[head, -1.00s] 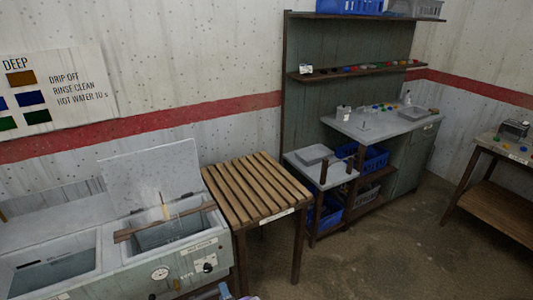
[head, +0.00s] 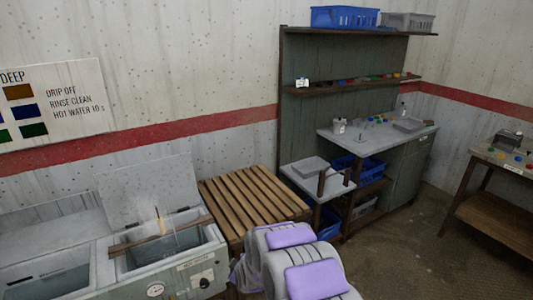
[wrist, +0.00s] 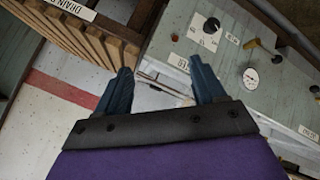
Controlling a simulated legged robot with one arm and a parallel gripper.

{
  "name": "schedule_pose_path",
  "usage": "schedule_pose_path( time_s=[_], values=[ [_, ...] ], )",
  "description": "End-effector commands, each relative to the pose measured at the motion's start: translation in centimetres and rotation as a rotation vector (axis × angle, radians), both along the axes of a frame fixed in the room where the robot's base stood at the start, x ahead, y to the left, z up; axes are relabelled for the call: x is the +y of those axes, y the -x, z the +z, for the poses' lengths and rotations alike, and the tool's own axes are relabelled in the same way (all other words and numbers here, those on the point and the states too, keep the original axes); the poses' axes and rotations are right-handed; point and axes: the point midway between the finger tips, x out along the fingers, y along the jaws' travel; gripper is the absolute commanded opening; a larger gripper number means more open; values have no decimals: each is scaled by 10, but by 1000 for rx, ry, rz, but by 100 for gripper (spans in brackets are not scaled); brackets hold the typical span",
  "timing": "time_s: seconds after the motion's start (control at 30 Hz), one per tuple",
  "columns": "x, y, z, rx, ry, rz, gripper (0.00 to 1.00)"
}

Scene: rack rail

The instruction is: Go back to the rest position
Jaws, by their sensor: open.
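In the wrist view my gripper (wrist: 160,92) is open, its two dark blue fingers apart with nothing between them. It hangs in front of the grey bath unit with the dial, near the slatted wooden rack. In the head view the grey and purple links of my arm show at the bottom centre, in front of the slatted rack; the gripper's fingers are not seen there.
The bath unit (head: 180,283) stands at lower left, a wooden bar across its open basin. The slatted drain rack (head: 250,200) adjoins it. A workbench (head: 375,138) with shelves stands behind, and a wooden table (head: 500,208) at right. Floor between them is clear.

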Motion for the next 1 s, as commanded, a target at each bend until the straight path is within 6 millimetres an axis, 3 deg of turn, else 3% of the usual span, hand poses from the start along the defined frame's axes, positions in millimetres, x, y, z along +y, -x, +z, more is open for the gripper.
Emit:
schedule_pose_path(
  time_s=[0.03,0.27,0.47,0.77,1.0],
  values=[
    [-9,5,15,31,-11,-25,69],
    [-51,46,70,205,-49,-148,69],
    [-90,96,112,350,-68,-270,69],
    [-147,190,168,555,-82,-481,69],
    [-188,280,204,706,-82,-674,69]
  ],
)
